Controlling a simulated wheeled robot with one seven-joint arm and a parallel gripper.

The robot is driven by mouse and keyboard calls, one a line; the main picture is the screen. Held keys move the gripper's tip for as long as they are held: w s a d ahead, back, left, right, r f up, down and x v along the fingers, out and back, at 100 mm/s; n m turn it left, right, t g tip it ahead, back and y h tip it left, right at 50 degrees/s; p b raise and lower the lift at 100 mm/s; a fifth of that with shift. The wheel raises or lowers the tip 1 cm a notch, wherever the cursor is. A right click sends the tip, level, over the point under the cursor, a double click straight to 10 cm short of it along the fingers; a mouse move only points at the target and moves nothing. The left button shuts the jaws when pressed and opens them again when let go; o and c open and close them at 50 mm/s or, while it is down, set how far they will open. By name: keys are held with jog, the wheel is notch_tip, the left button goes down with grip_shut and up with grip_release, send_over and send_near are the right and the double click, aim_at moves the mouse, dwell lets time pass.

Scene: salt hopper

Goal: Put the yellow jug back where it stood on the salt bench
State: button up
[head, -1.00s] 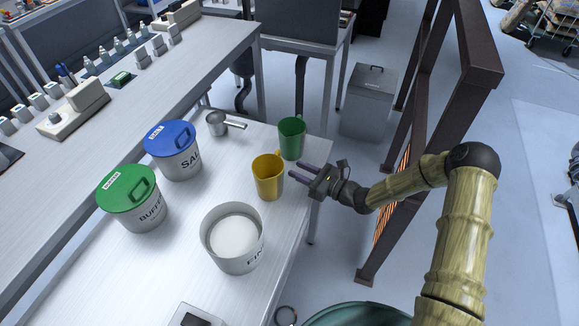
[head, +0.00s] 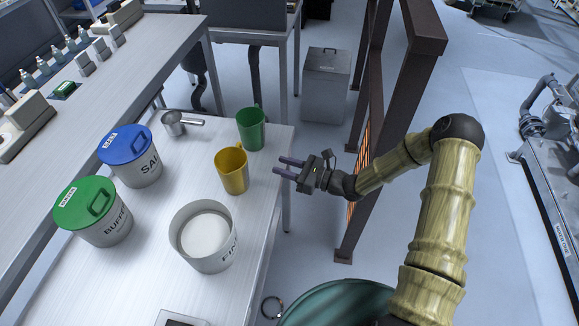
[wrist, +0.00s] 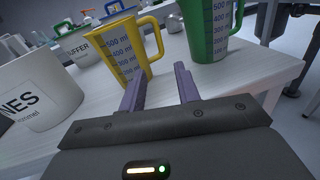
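The yellow jug (head: 233,171) stands upright on the salt bench (head: 140,240), near its right edge, between the green jug and the white-filled pot. My gripper (head: 285,167) is open and empty, to the right of the yellow jug and apart from it, at the bench's right edge. In the wrist view the yellow jug (wrist: 124,52) stands beyond the fingers, slightly left, with its scale marks facing me and its handle to the right. The two gripper fingers (wrist: 160,85) are spread with nothing between them.
The green jug (head: 251,129) stands just behind the yellow one. A pot of white salt (head: 203,236), a green-lidded BUFFER pot (head: 94,212), a blue-lidded SALT pot (head: 132,157) and a metal scoop (head: 175,125) share the bench. A brown frame (head: 372,130) stands right of my gripper.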

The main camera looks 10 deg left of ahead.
jog(key=s+d+r+n+g+h, duration=0.1)
jog(key=s+d+n+g+h, duration=0.25)
jog(key=s+n, duration=0.25)
jog(key=s+d+r+n+g+h, duration=0.2)
jog(key=s+d+n+g+h, duration=0.1)
jog(key=s+n+g+h, duration=0.25)
jog(key=s+d+r+n+t+h, duration=0.3)
jog(key=d+r+n+h, duration=0.1)
jog(key=d, duration=0.4)
jog(key=s+d+r+n+t+h, duration=0.3)
jog(key=d+r+n+h, duration=0.1)
jog(key=d+r+n, duration=0.2)
jog(key=shift+s+d+r+t, duration=0.35)
jog(key=shift+d+r, duration=0.1)
jog(key=shift+d, duration=0.8)
